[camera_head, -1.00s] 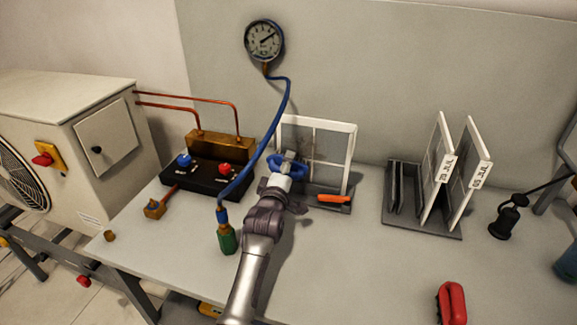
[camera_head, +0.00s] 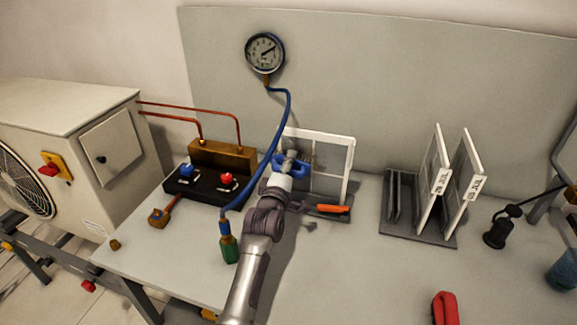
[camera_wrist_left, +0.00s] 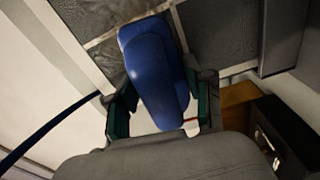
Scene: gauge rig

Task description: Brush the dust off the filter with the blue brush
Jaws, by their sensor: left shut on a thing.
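The filter (camera_head: 331,157), a white frame with grey mesh panels, stands upright in a dark holder (camera_head: 343,214) near the back wall. My left gripper (camera_head: 287,165) is shut on the blue brush (camera_head: 294,168) in front of the filter's left half. In the left wrist view the blue brush (camera_wrist_left: 155,70) lies between the fingers, in front of the filter's mesh (camera_wrist_left: 218,28). The bristles are hidden, so I cannot tell whether they touch the mesh. Any dust is too faint to make out clearly. My right gripper is not in view.
A blue hose (camera_head: 277,135) runs from a gauge (camera_head: 264,52) to a green-ended fitting (camera_head: 229,248), close left of my arm. A manifold (camera_head: 210,185) stands left. Two white-framed filters (camera_head: 460,185) stand in a rack at right.

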